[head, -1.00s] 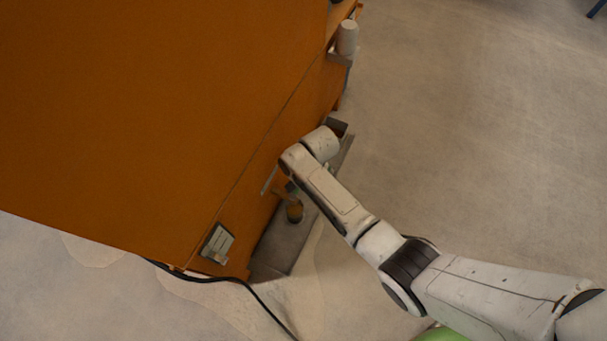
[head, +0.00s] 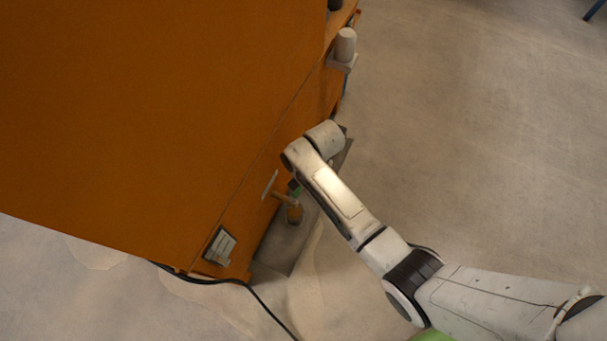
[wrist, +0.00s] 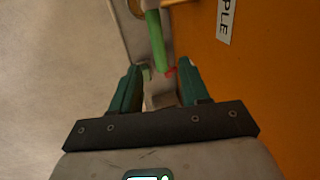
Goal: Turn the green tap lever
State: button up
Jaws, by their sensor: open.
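The green tap lever (wrist: 156,40) shows in the wrist view as a long green bar beyond my gripper. Its near end reaches the gap between my fingertips, beside a small red piece (wrist: 170,72). My gripper (wrist: 160,67) is open, with one teal finger on each side of that end; I see no clear contact. In the head view a small part of the green lever (head: 295,187) shows above the brass tap (head: 293,212) on the orange cabinet's side. My own arm hides the gripper there.
The orange cabinet (head: 150,120) fills the left, with a label (wrist: 226,15) on its face in the wrist view. A grey trough (head: 277,253) runs below the tap. A white cylinder (head: 346,42) stands on a small shelf. A black cable crosses the floor. Floor at right is clear.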

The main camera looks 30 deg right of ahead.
jog(key=r, duration=0.3)
jog(key=r+p, duration=0.1)
jog(key=r, duration=0.1)
jog(key=shift+s+d, duration=0.3)
jog(key=shift+s, duration=0.1)
jog(key=shift+s, duration=0.1)
